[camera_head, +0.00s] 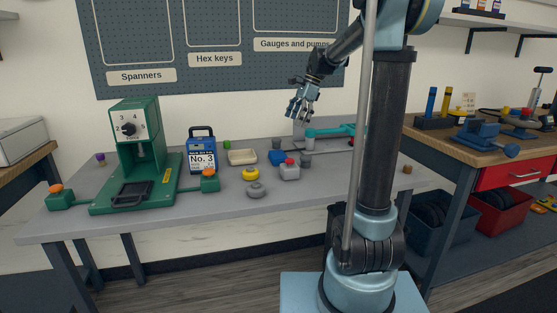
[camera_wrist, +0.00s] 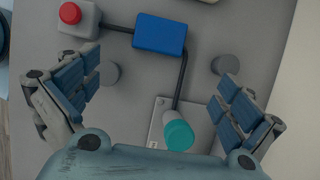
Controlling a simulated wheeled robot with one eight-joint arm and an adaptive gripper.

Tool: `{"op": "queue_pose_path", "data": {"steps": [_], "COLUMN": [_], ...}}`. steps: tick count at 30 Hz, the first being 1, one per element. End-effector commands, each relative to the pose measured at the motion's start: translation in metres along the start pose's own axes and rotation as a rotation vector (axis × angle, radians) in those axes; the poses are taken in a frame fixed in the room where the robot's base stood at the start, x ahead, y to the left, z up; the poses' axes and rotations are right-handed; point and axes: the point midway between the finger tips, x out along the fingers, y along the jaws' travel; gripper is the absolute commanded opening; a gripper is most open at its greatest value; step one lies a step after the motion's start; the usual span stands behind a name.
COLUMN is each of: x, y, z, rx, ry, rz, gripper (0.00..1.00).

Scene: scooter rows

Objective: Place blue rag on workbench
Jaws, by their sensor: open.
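I cannot make out a blue rag in either view. A grey-topped bench (camera_head: 320,188) stands in front of me, and a wooden-topped workbench (camera_head: 428,132) is at the right. The task does not show which one is meant. My gripper (camera_head: 302,110) is raised above the back of the grey bench. In the wrist view my gripper (camera_wrist: 157,85) has its fingers spread wide, with nothing between them but the bench below. A blue box (camera_wrist: 160,34) with a dark cable lies beneath, and it also shows in the head view (camera_head: 277,157).
A teal-topped part (camera_wrist: 178,135) stands on a light plate below my gripper. A red-button box (camera_wrist: 78,17) is nearby. A green press (camera_head: 140,150) and a blue "No. 3" container (camera_head: 202,154) stand left. A blue vise (camera_head: 480,134) sits on the wooden bench.

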Motion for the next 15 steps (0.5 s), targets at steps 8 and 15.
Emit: {"op": "queue_pose_path", "data": {"steps": [8, 15], "x": [0.052, 0.085], "y": [0.0, 0.0], "z": [0.002, 0.003], "rx": [-0.005, -0.006], "ry": [0.0, 0.001], "rz": [0.002, 0.001], "gripper": [1.0, 1.0]}}
